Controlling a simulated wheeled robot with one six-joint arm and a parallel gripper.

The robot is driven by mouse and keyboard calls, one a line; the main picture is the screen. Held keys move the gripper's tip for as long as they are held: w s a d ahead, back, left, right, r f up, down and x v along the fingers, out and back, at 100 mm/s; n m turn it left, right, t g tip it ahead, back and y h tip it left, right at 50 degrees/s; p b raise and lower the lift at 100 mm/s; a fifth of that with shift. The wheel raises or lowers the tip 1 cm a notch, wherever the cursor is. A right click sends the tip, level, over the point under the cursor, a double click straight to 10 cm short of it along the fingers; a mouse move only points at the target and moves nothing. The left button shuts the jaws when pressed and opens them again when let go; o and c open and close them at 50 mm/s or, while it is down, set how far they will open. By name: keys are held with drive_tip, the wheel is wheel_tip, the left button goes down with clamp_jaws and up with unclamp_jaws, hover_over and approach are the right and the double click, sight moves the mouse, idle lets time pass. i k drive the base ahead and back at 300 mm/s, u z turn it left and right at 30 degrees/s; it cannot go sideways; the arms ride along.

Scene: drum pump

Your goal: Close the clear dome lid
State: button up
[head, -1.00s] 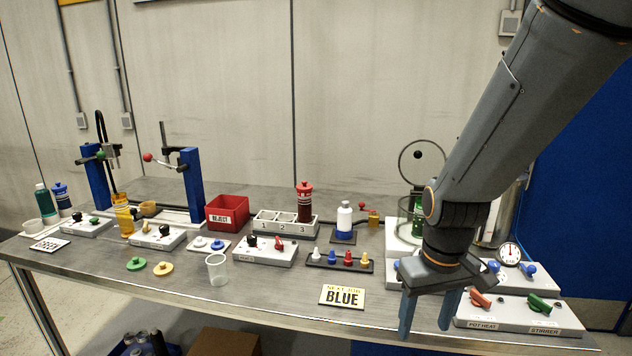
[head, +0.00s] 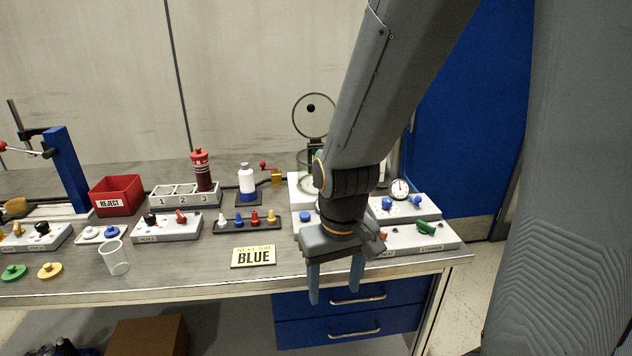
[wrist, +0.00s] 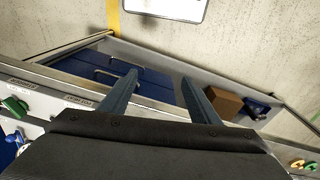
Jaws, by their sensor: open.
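The clear dome lid (head: 313,116) stands raised, its round dark rim facing forward with a black knob near its middle. It is at the back right of the bench, above a clear round vessel (head: 306,184) on a white base, so it is open. My arm hides part of the vessel and its base. My gripper (head: 334,292) points down with its fingers apart and empty, in front of the bench's front edge, well below and nearer than the lid. Its open fingers also show in the wrist view (wrist: 158,85), where the lid is not in view.
White control boxes with a green knob (head: 426,228) and a gauge (head: 400,189) sit right of my gripper. A BLUE sign (head: 253,257) and a pin rack (head: 247,224) lie left. Blue drawers (head: 350,312) are below the bench. A grey upright surface fills the right side.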

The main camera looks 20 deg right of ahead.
sight(311, 108)
drive_tip(key=k, duration=1.2)
drive_tip(key=z, duration=1)
drive_tip(key=i, duration=1)
drive_tip(key=z, duration=1)
drive_tip(key=i, duration=1.7)
drive_tip(key=u, duration=0.25)
drive_tip(key=i, duration=1)
drive_tip(key=u, duration=1.5)
drive_tip(key=i, duration=0.8)
drive_tip(key=u, duration=0.8)
